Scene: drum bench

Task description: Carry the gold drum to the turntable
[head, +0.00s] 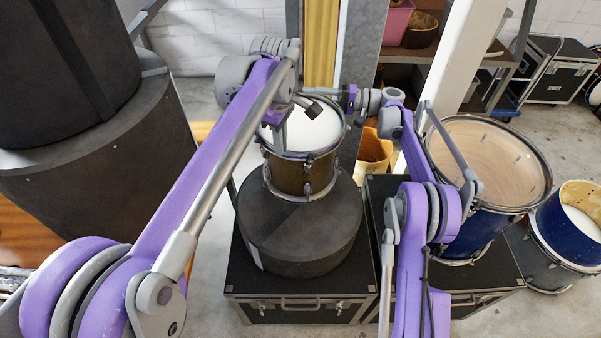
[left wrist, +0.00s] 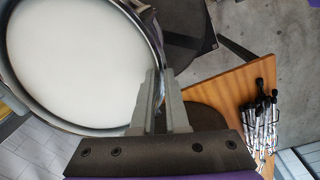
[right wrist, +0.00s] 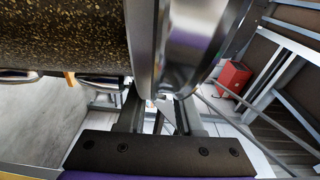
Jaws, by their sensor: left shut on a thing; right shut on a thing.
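The gold drum (head: 304,178) has a white head and a chrome rim, and it is upright in the middle of the head view. Its white head fills the upper left of the left wrist view (left wrist: 80,65). Its speckled gold shell shows in the right wrist view (right wrist: 65,35). My left gripper (left wrist: 158,100) is shut on the drum's rim. My right gripper (right wrist: 160,105) is shut on the rim at another spot; in the head view my arm partly hides it. The drum appears over a round black case (head: 300,235); I cannot tell if they touch. I cannot make out a turntable.
The round case stands on a black flight case (head: 300,308). Large black cases (head: 95,150) stand at the left. A pillar (head: 465,50) and shelf are behind. Several mallets (left wrist: 262,120) lie on a wooden surface.

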